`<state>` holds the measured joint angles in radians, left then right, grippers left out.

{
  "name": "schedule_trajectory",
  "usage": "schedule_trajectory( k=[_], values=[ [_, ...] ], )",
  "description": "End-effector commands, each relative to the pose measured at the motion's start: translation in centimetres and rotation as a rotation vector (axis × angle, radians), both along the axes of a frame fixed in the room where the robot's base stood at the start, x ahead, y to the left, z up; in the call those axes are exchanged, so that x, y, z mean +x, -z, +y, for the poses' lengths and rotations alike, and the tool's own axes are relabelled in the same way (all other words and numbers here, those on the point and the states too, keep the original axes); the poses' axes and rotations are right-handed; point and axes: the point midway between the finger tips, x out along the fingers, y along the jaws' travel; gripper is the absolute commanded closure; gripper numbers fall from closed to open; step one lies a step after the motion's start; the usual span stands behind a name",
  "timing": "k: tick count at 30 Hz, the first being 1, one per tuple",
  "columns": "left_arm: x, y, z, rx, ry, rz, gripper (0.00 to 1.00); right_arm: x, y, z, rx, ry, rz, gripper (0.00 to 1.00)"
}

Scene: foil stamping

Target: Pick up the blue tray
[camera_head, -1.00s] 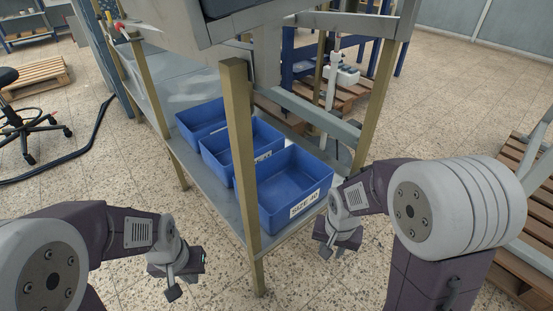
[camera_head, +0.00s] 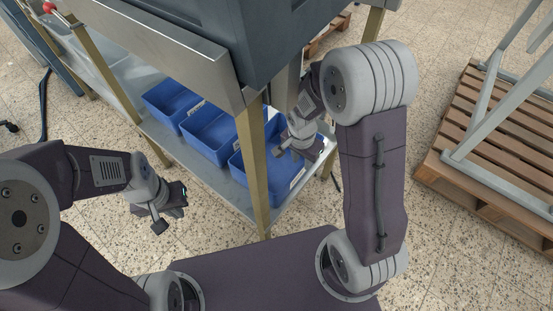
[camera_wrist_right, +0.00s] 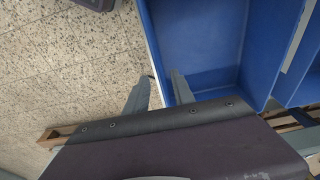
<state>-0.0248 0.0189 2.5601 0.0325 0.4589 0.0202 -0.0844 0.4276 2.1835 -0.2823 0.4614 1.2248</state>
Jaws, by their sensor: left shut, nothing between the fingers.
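Three blue trays stand in a row on the lower shelf of a metal stand. The nearest blue tray (camera_head: 240,176) is partly hidden by a stand leg and my right gripper. The middle tray (camera_head: 210,140) and far tray (camera_head: 163,100) sit behind it to the left. My right gripper (camera_head: 296,150) is over the near tray's right side. In the right wrist view the gripper (camera_wrist_right: 160,92) is open, one finger on each side of the blue tray's wall (camera_wrist_right: 151,50); contact is unclear. My left gripper (camera_head: 172,208) is shut and empty, left of the stand.
A tan stand leg (camera_head: 252,165) rises in front of the near tray. The grey machine body (camera_head: 270,40) overhangs the shelf (camera_head: 160,140). A wooden pallet (camera_head: 450,165) with a grey frame lies at the right.

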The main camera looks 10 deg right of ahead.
Motion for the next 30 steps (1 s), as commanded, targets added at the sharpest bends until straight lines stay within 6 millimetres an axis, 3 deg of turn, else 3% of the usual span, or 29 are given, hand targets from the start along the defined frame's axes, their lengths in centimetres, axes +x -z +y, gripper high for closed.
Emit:
schedule_trajectory(
  k=[3,10,18,25,28,30],
  values=[
    [0.0,2.1,0.0,0.000,0.000,0.000,1.00,0.1,2.7,-0.2,0.000,0.000,0.003,0.70],
    [0.0,2.7,0.0,0.000,0.000,0.000,1.00,0.3,3.7,-0.3,0.001,0.000,0.001,0.70],
    [0.0,6.6,0.0,0.000,0.000,0.000,1.00,0.4,8.5,-0.7,0.000,-0.001,0.002,0.70],
    [0.0,6.3,0.0,0.000,0.000,0.000,1.00,0.5,8.3,-0.7,0.000,-0.001,0.000,0.70],
    [0.0,6.3,0.0,0.000,0.000,0.000,1.00,0.5,8.3,-0.7,0.000,-0.001,0.000,0.98],
    [0.0,6.3,0.0,0.000,0.000,0.000,1.00,0.5,8.3,-0.7,0.000,-0.001,0.000,1.00]
  ],
)
